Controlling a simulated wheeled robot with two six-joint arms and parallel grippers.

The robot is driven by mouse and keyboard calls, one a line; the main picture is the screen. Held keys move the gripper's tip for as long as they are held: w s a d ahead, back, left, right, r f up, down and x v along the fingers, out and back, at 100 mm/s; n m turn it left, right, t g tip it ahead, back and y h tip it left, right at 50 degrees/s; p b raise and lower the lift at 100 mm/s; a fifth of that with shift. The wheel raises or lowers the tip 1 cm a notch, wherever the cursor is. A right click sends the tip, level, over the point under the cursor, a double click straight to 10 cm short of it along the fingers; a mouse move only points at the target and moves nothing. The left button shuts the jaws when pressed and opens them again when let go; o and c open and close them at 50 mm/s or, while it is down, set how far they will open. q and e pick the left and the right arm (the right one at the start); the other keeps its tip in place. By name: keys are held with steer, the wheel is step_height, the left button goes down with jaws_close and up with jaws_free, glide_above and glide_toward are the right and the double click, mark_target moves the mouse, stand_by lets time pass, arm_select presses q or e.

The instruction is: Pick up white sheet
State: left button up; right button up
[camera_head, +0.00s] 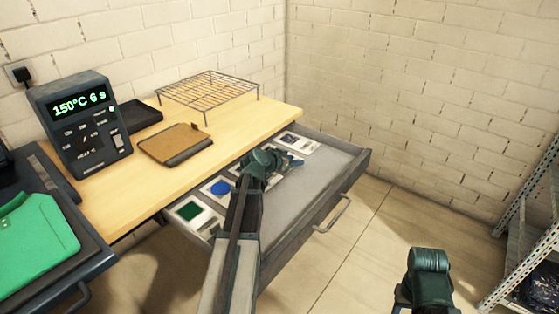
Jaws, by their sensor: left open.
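Several white sheets lie in the open grey drawer (345,170). One with a green square (189,210) is at the near left end, and one with a blue disc (221,187) is just beyond it. A sheet with a dark print (297,143) lies at the far end. My left gripper (290,161) is open over the drawer, close to the far sheets. Its arm and wrist hide part of the sheet row, and I cannot tell whether its fingers touch a sheet. Part of my right arm shows at the lower right, but its fingers do not show.
The wooden table (235,125) above the drawer holds a heat press controller (82,125), a wire rack (208,88), a brown pad (175,143) and a dark tray (138,115). A green garment (35,240) lies on a press at left. A metal shelf (530,240) stands at right.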

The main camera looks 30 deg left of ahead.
arm_select(q)
jaws_close()
steer(key=shift+r, duration=0.1)
arm_select(e)
steer(key=shift+r, duration=0.1)
